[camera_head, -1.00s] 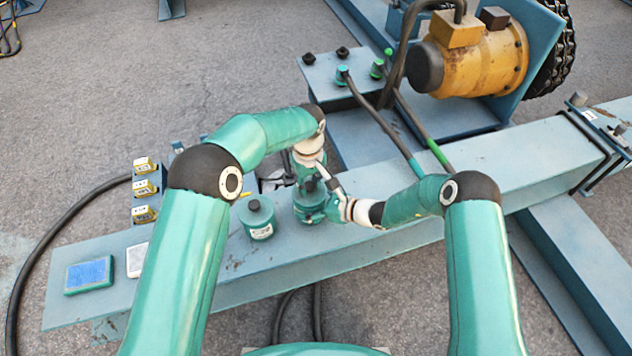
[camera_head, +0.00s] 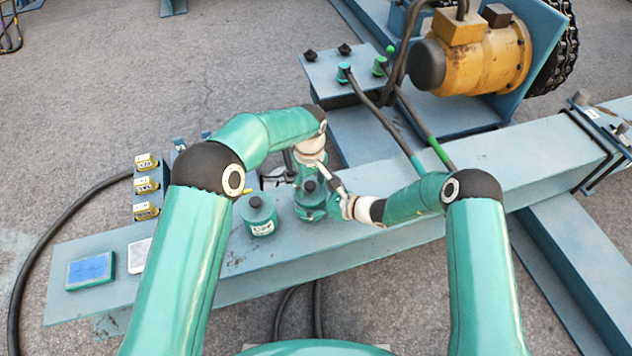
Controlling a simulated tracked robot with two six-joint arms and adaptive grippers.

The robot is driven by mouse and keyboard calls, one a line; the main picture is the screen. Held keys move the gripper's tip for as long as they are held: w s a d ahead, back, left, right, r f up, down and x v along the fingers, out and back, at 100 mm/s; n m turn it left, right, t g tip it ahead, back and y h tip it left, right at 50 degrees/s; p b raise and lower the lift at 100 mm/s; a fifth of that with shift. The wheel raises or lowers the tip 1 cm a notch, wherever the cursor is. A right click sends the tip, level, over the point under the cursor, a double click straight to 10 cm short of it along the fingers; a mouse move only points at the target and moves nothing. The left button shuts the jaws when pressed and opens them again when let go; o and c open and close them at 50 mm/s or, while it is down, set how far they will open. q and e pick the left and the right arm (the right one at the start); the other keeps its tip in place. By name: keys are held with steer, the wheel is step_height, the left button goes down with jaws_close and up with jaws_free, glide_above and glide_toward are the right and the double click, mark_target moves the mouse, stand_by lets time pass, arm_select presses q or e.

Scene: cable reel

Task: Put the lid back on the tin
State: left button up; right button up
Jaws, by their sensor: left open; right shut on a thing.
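A teal round tin (camera_head: 311,207) stands on the blue-grey beam, with a dark knob (camera_head: 309,186) showing at its top. Whether its lid is fully seated cannot be told at this size. My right gripper (camera_head: 335,205) comes in from the right and is shut on the tin's side; the contact is partly hidden. My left gripper (camera_head: 316,168) is open, pointing down just above and behind the tin's top. Its fingers are small and partly hidden. A second teal canister (camera_head: 260,218), with a pale label and a black knob, stands upright to the left.
The beam (camera_head: 440,205) runs across the view. A blue pad (camera_head: 90,271) and a pale pad (camera_head: 137,254) lie at its left end, near several yellow-topped blocks (camera_head: 146,187). Behind stand a control box (camera_head: 335,76) with cables and a yellow motor (camera_head: 478,62).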

steer(key=shift+s, duration=0.2)
arm_select(q)
step_height(320, 180, up, 12)
steer(key=shift+f, duration=0.15)
arm_select(e)
steer(key=o, duration=1.4)
steer(key=shift+d, duration=0.1)
steer(key=v, duration=1.1)
steer(key=shift+s+d, duration=0.25)
steer(key=shift+d, duration=0.05)
